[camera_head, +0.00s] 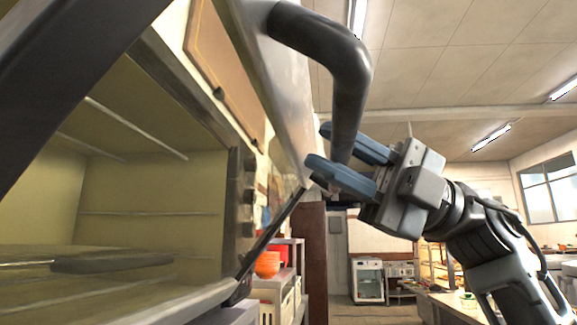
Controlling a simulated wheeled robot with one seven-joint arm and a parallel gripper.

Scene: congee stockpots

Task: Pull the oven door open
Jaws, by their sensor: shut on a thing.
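The oven (150,215) fills the left side, with its inside, rack rails and a low rack in view. The oven door (268,85) is a grey metal panel standing away from the oven opening, so the door is partly open. Its dark, thick, bent handle (345,75) runs from the top of the panel down toward my gripper. My gripper (336,150) reaches in from the right and has its blue fingers shut around the lower part of the handle. The handle's lower end is partly hidden by the fingers.
Dark knobs (247,194) line the oven's right front edge. A shelf with orange bowls (267,264) and crates stands beyond it. A white cabinet (368,280) stands far back. A table (452,302) is at lower right.

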